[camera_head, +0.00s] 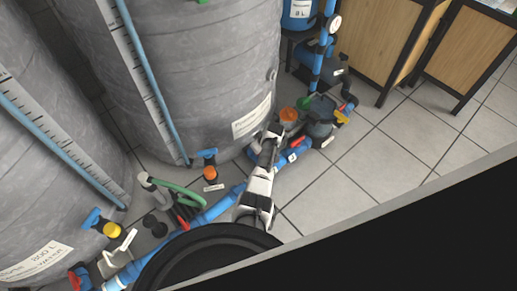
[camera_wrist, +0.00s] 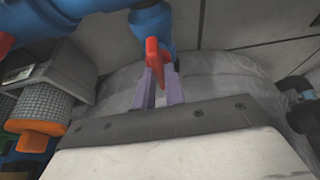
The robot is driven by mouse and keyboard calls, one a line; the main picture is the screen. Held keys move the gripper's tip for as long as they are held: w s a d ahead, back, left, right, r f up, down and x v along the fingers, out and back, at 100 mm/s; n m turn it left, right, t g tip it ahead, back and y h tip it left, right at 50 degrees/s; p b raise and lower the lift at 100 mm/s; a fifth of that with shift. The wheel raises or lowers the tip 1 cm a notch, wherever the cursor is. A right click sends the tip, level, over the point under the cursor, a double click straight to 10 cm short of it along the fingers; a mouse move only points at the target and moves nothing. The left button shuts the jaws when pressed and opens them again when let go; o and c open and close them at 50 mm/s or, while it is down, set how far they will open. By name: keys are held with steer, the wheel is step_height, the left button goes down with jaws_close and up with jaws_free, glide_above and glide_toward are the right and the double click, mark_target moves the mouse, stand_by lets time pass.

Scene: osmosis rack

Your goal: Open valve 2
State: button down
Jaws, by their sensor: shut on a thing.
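A red valve handle (camera_wrist: 154,60) on a blue pipe (camera_wrist: 150,24) stands between the two purple fingers of my gripper (camera_wrist: 162,76) in the wrist view. The fingers are shut on this handle. In the head view my gripper (camera_head: 273,133) reaches down to the pipework beside the large grey tank (camera_head: 205,80). The held handle is not clearly visible there, hidden by my arm. A red handle (camera_head: 298,141) shows just right of my gripper, by a small white label (camera_head: 293,157). I cannot read a valve number for the held handle.
An orange-capped filter (camera_wrist: 36,128) and a second red handle (camera_wrist: 5,44) lie left of the fingers in the wrist view. A dark pump unit (camera_head: 321,113) stands right of my gripper. Open tiled floor (camera_head: 345,195) lies right of the pipes; wooden cabinets (camera_head: 395,45) stand behind.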

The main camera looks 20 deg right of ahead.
steer(key=shift+w, duration=0.1)
stand_by(0.3)
steer(key=c, duration=1.5)
jaws_free()
steer(key=shift+o, duration=0.2)
steer(key=shift+r, duration=0.1)
steer(key=p+v, duration=1.3)
steer(key=p, duration=0.1)
steer(key=shift+s+r, duration=0.25)
steer(key=shift+r, duration=0.05)
